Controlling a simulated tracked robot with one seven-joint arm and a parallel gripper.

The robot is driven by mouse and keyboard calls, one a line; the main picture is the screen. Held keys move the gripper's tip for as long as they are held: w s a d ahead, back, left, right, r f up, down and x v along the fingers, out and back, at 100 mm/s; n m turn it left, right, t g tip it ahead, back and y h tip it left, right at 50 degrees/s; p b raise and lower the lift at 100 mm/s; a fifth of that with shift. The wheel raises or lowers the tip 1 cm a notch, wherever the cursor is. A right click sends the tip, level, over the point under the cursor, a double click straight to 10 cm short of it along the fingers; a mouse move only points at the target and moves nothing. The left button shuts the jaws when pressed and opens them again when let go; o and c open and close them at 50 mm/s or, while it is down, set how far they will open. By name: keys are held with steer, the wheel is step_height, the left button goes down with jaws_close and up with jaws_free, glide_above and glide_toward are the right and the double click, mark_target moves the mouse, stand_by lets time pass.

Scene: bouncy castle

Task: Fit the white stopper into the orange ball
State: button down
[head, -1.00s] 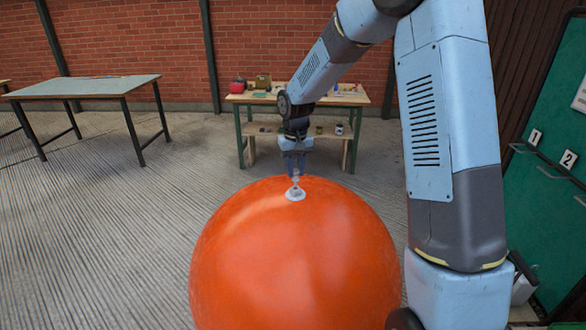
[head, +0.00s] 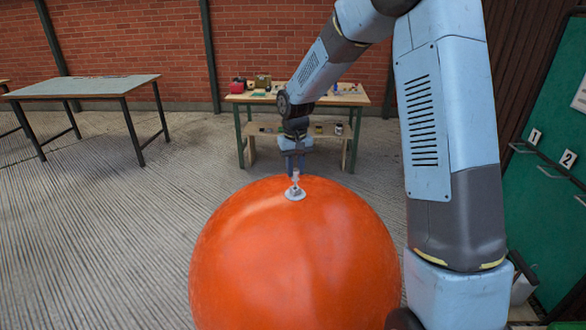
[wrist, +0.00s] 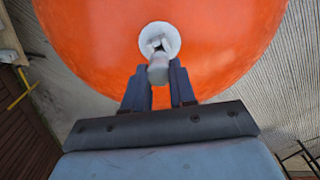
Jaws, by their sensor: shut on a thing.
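The large orange ball (head: 295,260) fills the lower middle of the head view, with a white round valve collar (head: 295,195) on its top. The collar also shows in the wrist view (wrist: 172,40). The white stopper (wrist: 158,70) is between the fingertips of my gripper (wrist: 158,82), which is shut on it. In the head view my gripper (head: 295,168) points down above the collar, with the stopper (head: 295,178) below the fingers. The stopper lines up closely with the collar; I cannot tell whether its tip is inside the opening.
A wooden workbench (head: 350,99) with small items stands behind the ball. A grey-topped table (head: 85,87) is at the left. A green board (head: 555,200) with numbered hooks is at the right. The ribbed floor left of the ball is clear.

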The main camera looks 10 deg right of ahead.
steer(key=shift+f, duration=1.5)
steer(key=c, duration=0.8)
jaws_free()
steer(key=shift+c, duration=0.2)
step_height(320, 180, up, 14)
steer(key=s+d+r+t, duration=0.1)
steer(key=s+d+r, duration=0.25)
steer(key=s, duration=0.25)
steer(key=s+d+r+m+t, duration=0.1)
steer(key=s+d+r, duration=0.1)
steer(key=s+r, duration=0.25)
steer(key=s+d+r+t, duration=0.1)
steer(key=s+d+r, duration=0.2)
steer(key=s, duration=0.3)
steer(key=s+d+t, duration=0.1)
steer(key=s+d, duration=0.1)
steer(key=s, duration=0.6)
steer(key=s+d+m+t, duration=0.1)
steer(key=s+d, duration=0.2)
steer(key=s, duration=0.6)
steer(key=shift+d+f+t, duration=0.2)
steer(key=shift+d+t, duration=0.1)
steer(key=shift+d, duration=0.05)
steer(key=shift+s, duration=0.1)
